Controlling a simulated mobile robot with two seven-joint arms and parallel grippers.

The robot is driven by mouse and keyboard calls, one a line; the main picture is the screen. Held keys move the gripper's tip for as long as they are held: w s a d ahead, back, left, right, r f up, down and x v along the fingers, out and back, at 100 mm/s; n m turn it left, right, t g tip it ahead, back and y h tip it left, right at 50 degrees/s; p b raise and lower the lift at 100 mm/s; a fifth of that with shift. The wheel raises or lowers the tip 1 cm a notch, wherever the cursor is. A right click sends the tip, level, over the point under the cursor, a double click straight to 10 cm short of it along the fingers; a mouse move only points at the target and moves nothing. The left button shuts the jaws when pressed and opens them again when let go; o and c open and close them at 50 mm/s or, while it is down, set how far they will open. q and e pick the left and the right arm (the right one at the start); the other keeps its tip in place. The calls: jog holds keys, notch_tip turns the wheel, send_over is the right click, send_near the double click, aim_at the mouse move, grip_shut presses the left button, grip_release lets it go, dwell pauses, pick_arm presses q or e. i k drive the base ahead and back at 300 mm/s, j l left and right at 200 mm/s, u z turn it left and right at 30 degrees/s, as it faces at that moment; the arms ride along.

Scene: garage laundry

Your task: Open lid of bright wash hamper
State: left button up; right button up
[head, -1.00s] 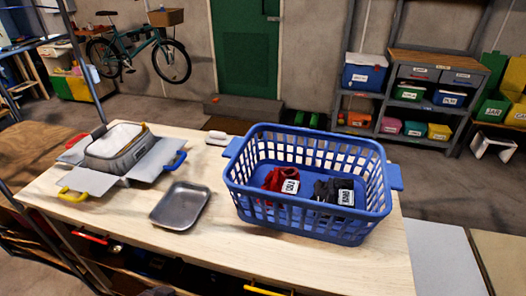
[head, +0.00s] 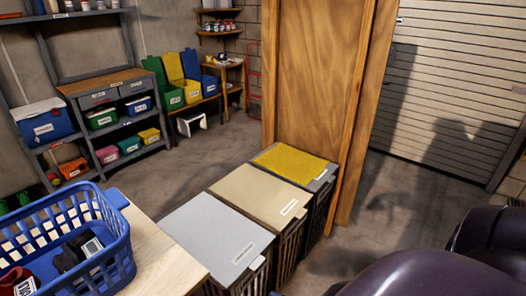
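Three lidded hampers stand in a row beside the table. The nearest has a light grey lid (head: 215,237), the middle one a beige lid (head: 262,195), and the far one a yellow top panel (head: 297,163) with a grey front edge. All three lids lie flat and closed. Each has a small white label near its right edge; I cannot read which one says bright wash. The dark slatted hamper sides show below the lids. Neither of my grippers is in view.
A blue laundry basket (head: 72,243) with red and dark clothes stands on the wooden table (head: 165,262) at left. A wooden panel (head: 323,80) rises right behind the yellow-topped hamper. A shelf of bins (head: 112,115) stands at the back left. Floor (head: 385,205) is free right of the hampers.

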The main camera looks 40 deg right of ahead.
aim_at(274, 202)
jog(key=k+j+z, duration=0.1)
jog(key=k+z, duration=0.15)
jog(key=z, duration=0.15)
jog(key=k+z, duration=0.2)
jog(key=z, duration=0.25)
jog(key=k+z, duration=0.25)
jog(key=z, duration=0.15)
jog(key=i+l+u, duration=0.2)
jog(key=l, duration=0.45)
jog(key=i+l+u, duration=0.2)
jog(key=l, duration=0.5)
jog(key=i+l+u, duration=0.2)
jog(key=l, duration=0.5)
jog(key=l+u, duration=0.2)
jog(key=l, duration=0.5)
jog(key=i+l+u, duration=0.1)
jog(key=i, duration=0.25)
